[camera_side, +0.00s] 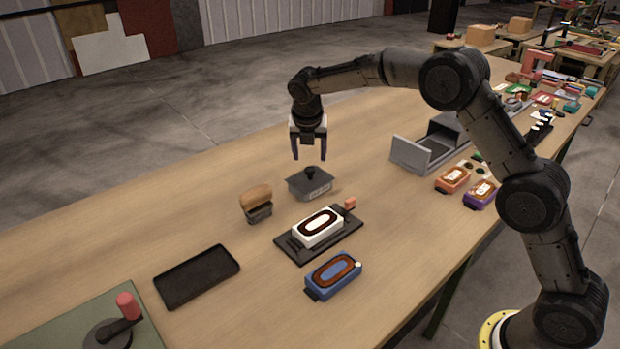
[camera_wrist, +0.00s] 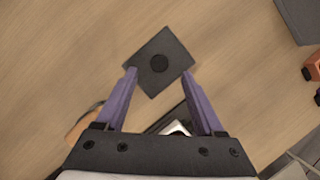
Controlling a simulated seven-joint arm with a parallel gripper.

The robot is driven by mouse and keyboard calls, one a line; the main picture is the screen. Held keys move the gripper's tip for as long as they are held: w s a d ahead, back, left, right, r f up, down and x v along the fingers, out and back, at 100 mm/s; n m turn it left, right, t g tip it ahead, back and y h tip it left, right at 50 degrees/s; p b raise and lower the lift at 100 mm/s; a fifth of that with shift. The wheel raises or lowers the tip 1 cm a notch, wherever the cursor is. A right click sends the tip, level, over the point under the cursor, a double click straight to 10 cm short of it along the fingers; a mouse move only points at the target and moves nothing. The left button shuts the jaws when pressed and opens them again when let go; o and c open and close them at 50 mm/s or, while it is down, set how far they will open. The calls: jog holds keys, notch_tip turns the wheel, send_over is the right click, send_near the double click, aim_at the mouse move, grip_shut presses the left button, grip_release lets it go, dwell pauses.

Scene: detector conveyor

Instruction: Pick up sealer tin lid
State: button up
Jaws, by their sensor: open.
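The sealer tin lid appears to be the dark grey square piece (camera_side: 310,186) with a round black knob on top, on the wooden table.
A tan-topped brush-like block (camera_side: 256,198) stands left of the lid. A white box (camera_side: 319,232) on a black plate and a blue box (camera_side: 334,277) lie nearer. A black tray (camera_side: 197,276) lies at left. A grey metal housing (camera_side: 412,155) stands right. The table behind the lid is clear.

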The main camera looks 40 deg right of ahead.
aim_at(310, 169)
jog(key=shift+x, duration=2.95)
jog(key=shift+s+a+f, duration=0.1)
jog(key=shift+a, duration=0.05)
jog(key=shift+c, duration=0.2)
grip_shut()
